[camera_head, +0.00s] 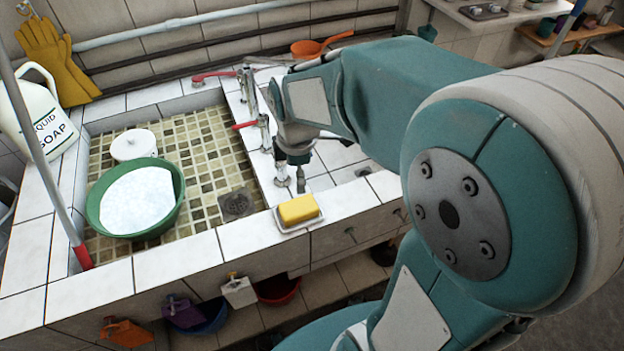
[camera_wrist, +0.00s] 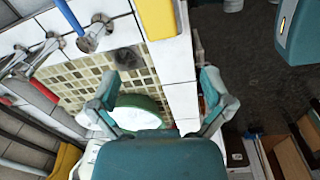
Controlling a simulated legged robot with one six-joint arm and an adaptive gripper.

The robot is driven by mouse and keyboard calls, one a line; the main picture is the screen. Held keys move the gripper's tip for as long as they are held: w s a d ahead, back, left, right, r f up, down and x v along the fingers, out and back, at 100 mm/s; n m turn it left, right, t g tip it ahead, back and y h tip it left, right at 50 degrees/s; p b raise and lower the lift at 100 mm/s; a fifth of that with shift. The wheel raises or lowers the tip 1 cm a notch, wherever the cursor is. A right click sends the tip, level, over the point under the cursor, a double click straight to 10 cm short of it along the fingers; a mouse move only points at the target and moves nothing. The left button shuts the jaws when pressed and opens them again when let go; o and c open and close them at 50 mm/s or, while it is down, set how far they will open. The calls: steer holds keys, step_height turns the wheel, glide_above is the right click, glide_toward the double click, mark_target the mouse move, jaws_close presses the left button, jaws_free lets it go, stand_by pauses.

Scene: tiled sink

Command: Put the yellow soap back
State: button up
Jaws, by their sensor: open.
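The yellow soap (camera_head: 298,208) lies on a small white dish (camera_head: 301,223) on the tiled front rim of the sink, in the head view. In the wrist view the soap (camera_wrist: 157,18) shows at the top edge, partly cut off, beyond the fingertips. My gripper (camera_head: 299,181) points down just behind the soap in the head view, partly hidden by my arm. In the wrist view my gripper (camera_wrist: 160,88) has its two fingers wide apart, with nothing between them. The soap is outside the fingers.
A green basin (camera_head: 177,212) and a white lidded pot (camera_head: 134,146) stand in the tiled sink. Red-handled taps (camera_head: 263,133) rise close to my gripper. A liquid soap jug (camera_head: 42,122) and yellow gloves (camera_head: 56,60) are at left. An orange pan (camera_head: 312,48) is at the back.

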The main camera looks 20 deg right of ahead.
steer(key=s+r+m+t, duration=0.4)
steer(key=s+r+m, duration=0.5)
steer(key=s+m, duration=0.3)
steer(key=m, duration=0.3)
steer(key=shift+s+r+m+t, duration=0.3)
steer(key=shift+s+r+t, duration=0.05)
steer(key=shift+r+t, duration=0.05)
